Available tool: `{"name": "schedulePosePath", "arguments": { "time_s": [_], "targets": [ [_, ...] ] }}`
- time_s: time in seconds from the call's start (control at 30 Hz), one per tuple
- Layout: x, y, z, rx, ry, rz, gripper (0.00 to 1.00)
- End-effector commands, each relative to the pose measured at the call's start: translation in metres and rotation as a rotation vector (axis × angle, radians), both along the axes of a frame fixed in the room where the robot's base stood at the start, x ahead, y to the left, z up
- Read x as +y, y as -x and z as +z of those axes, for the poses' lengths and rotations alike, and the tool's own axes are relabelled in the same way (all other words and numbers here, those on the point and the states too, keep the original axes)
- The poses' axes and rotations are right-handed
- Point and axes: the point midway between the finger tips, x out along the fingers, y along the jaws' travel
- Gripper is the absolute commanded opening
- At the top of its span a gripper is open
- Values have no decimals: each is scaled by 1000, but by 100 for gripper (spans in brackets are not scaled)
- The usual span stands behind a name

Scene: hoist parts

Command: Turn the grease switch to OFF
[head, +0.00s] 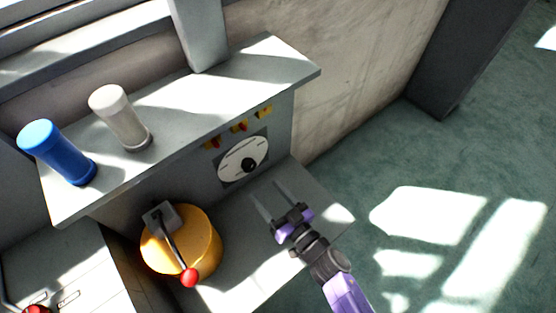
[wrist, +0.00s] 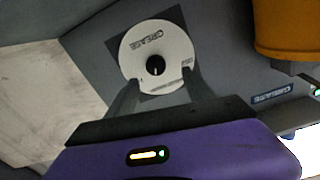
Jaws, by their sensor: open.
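In the head view the knob (head: 249,165) shows at the dial's lower right. My gripper (head: 268,194) is open and empty, its two fingers pointing at the dial from the front. In the wrist view the fingertips (wrist: 160,78) lie either side of the knob's lower side, apart from it in the picture. I cannot tell the remaining depth gap. The knob's setting is too small to read.
A yellow drum (head: 205,245) with a red-tipped lever (head: 189,277) stands left of my gripper. Above, a grey shelf (head: 200,110) bears a blue cylinder (head: 57,153) and a white cylinder (head: 120,118). Open green floor (head: 400,160) lies to the right.

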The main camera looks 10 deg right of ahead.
Motion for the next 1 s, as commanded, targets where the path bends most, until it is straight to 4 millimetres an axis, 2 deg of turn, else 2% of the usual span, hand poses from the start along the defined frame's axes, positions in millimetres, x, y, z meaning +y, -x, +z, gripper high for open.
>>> {"name": "schedulePosePath", "arguments": {
  "time_s": [0.1, 0.33, 0.7, 1.0],
  "targets": [
    [14, -12, -2, 2, -11, 26, 61],
    [26, -27, -2, 3, -16, 33, 61],
    [55, -71, -2, 4, -15, 33, 61],
    [61, -80, -2, 5, -13, 31, 61]
  ]
}}
